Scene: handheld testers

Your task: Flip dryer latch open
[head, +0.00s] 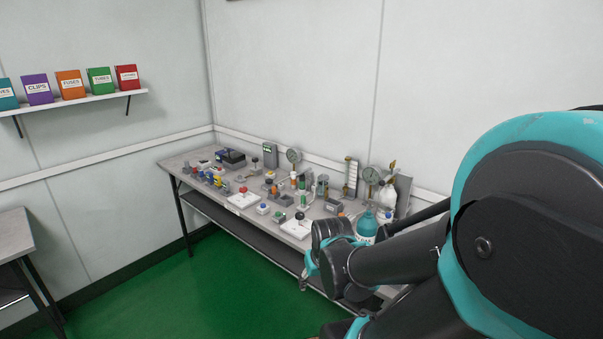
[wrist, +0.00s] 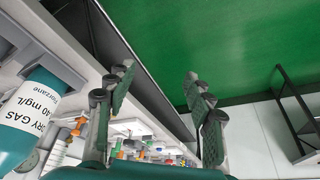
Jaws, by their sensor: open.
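No dryer latch can be made out; the devices on the bench (head: 240,205) are too small in the head view to tell which is the dryer. My gripper (head: 307,272) is at the front edge of the bench's right part, partly hidden by my arm. In the wrist view my gripper (wrist: 158,85) is open, with its two fingers apart and nothing between them. Beyond them show the bench edge and the green floor.
A teal gas cylinder (head: 367,226) stands near my arm; its dry gas label shows in the wrist view (wrist: 35,105). A box shelf (head: 75,100) hangs left. The green floor (head: 210,285) before the bench is clear.

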